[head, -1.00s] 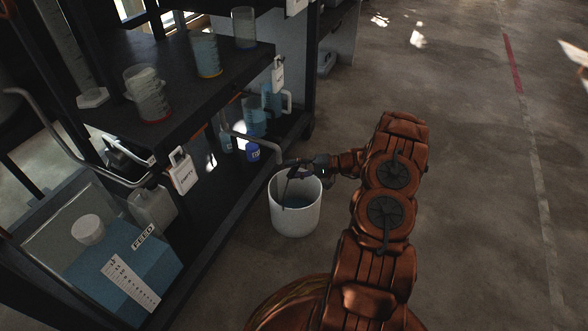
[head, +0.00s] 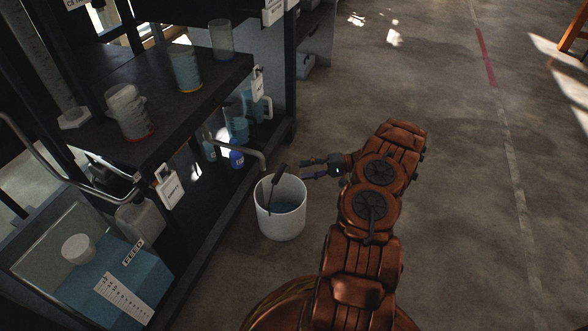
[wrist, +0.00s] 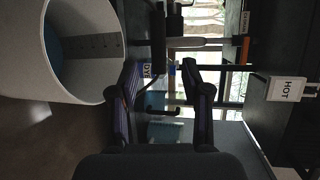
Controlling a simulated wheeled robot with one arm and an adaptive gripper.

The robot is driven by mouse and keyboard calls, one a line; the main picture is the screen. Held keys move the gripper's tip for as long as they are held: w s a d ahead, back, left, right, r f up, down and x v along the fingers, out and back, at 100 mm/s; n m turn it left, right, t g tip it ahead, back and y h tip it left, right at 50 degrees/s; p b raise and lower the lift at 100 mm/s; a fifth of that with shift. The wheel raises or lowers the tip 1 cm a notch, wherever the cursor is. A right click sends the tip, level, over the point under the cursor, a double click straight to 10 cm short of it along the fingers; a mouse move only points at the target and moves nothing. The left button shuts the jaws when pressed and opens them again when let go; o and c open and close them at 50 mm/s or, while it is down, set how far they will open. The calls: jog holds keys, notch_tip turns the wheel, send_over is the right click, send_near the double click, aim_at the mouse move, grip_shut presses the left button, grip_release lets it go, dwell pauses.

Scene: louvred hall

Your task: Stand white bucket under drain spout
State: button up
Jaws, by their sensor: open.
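The white bucket (head: 281,222) stands upright on the floor beside the dark rack, with bluish content inside. In the wrist view, my open fingers (wrist: 160,82) have the bucket (wrist: 113,62) at upper left.
The rack's lower shelf (head: 215,200) holds several bottles and jugs, including a blue bottle (head: 237,158). A FEED tank (head: 135,275) stands at lower left. The floor to the right is clear.

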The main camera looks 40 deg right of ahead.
jog(key=w+a+r+n+g, duration=0.25)
jog(key=a+r+g, duration=0.35)
jog(key=a+r, duration=0.7)
jog(key=s+a+r+n+g+h, duration=0.1)
jog(key=s+a+r+g, duration=0.2)
jog(key=a, duration=0.4)
jog(key=s+a+r+n+g+h, duration=0.1)
jog(key=s+a+r+n+g, duration=0.1)
jog(key=s+a+r, duration=0.35)
jog(key=s+a+r+n+g+h, duration=0.1)
jog(key=s+a+r+g+h, duration=0.3)
jog(key=s+a, duration=0.6)
jog(key=s+d+n+t+h, duration=0.1)
jog(key=s+h, duration=0.2)
jog(key=s, duration=0.5)
jog(key=s+d+t+h, duration=0.1)
jog(key=s+h, duration=0.3)
jog(key=s, duration=0.4)
jog(key=shift+d+n, duration=0.35)
jog(key=shift+d, duration=0.4)
